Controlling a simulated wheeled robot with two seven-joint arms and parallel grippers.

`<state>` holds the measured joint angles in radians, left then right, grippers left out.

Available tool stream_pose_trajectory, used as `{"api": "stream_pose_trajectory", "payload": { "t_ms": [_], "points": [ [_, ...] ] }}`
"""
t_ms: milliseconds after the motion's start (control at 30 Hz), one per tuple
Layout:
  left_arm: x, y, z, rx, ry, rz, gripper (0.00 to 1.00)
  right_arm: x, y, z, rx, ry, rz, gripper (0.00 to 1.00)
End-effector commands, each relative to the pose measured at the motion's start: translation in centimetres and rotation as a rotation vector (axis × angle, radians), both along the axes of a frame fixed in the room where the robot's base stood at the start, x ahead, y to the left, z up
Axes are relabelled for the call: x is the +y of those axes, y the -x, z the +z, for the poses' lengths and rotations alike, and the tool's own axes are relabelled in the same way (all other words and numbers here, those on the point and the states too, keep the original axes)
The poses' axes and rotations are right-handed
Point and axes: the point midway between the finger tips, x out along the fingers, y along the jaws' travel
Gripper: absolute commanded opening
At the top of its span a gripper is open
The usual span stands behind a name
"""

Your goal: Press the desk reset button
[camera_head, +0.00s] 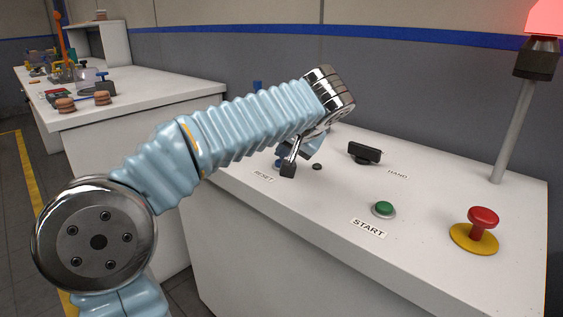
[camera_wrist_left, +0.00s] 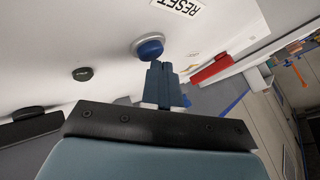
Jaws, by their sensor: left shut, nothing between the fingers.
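The blue reset button (camera_wrist_left: 149,47) sits in a grey ring on the white desk top, beside the RESET label (camera_wrist_left: 180,6). In the head view only part of the blue button (camera_head: 278,164) shows, next to its RESET label (camera_head: 263,175); my arm and gripper cover the rest. My left gripper (camera_wrist_left: 162,68) is shut and empty, its blue fingertips right by the button's edge. It also shows in the head view (camera_head: 289,168), reaching down over the desk. I cannot tell whether the fingertips touch the button. My right gripper is not in view.
On the same desk are a green START button (camera_head: 383,208), a black HAND switch (camera_head: 365,152), a small black knob (camera_head: 317,167) and a red mushroom button (camera_head: 483,218) on a yellow base. A lamp post with a lit red light (camera_head: 545,17) stands at the right. Another table (camera_head: 130,107) with objects is at left.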

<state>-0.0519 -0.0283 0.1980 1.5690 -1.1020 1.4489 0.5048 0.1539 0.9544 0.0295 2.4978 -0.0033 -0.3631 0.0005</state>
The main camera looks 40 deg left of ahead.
Motion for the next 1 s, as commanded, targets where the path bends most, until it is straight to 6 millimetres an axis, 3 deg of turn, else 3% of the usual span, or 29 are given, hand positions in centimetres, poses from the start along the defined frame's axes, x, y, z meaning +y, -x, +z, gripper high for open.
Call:
{"api": "stream_pose_trajectory", "payload": {
  "t_ms": [600, 1000],
  "points": [
    [0.02, 0.01, -0.84, 0.001, 0.0, 0.001, 0.0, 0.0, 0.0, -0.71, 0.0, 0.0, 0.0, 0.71],
    [0.01, 0.0, -0.33, 0.001, 0.0, 0.001, 0.0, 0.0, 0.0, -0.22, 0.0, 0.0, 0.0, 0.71]
  ]
}}
